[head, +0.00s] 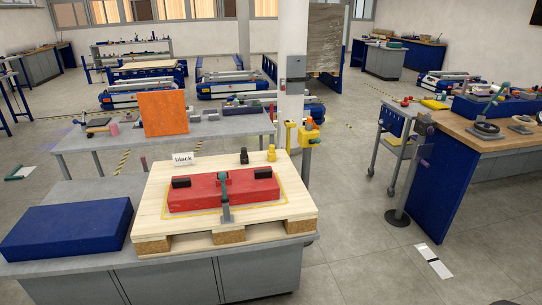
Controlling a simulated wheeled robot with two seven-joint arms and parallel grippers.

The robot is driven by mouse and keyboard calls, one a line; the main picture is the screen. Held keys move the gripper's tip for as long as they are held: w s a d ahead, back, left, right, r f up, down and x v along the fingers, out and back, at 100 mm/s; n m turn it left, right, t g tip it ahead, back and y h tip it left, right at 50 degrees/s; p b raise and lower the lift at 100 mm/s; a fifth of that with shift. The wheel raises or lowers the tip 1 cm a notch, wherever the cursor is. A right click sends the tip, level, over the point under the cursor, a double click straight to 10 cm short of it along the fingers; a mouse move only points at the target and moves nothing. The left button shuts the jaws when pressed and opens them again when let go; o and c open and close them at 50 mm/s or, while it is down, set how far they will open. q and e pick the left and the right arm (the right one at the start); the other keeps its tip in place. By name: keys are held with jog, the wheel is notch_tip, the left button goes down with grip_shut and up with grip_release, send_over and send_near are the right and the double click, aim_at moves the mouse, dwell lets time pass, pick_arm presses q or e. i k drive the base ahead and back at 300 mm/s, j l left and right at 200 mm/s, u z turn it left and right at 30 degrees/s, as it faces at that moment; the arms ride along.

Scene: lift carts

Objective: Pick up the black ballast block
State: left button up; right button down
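A small white card reading "black" (183,159) stands at the back left of a light wooden pallet (150,215). A long red block (205,201) lies on the pallet inside a yellow outline. Two dark blocks sit on top of it, a left one (181,182) and a right one (263,173). A grey-green upright part (225,205) stands at its middle front. A small black weight-like piece (244,156) stands at the pallet's back edge, beside a yellow one (271,154). I cannot tell which dark piece is the ballast block. Neither of my grippers is in view.
The pallet rests on a grey-topped cabinet (75,272), with a blue slab (68,228) on its left. Behind are a grey table (85,140) with an orange panel (162,113) and a white column (293,60).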

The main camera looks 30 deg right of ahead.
aim_at(244, 156)
jog(key=i+z, duration=0.15)
jog(key=z, duration=0.65)
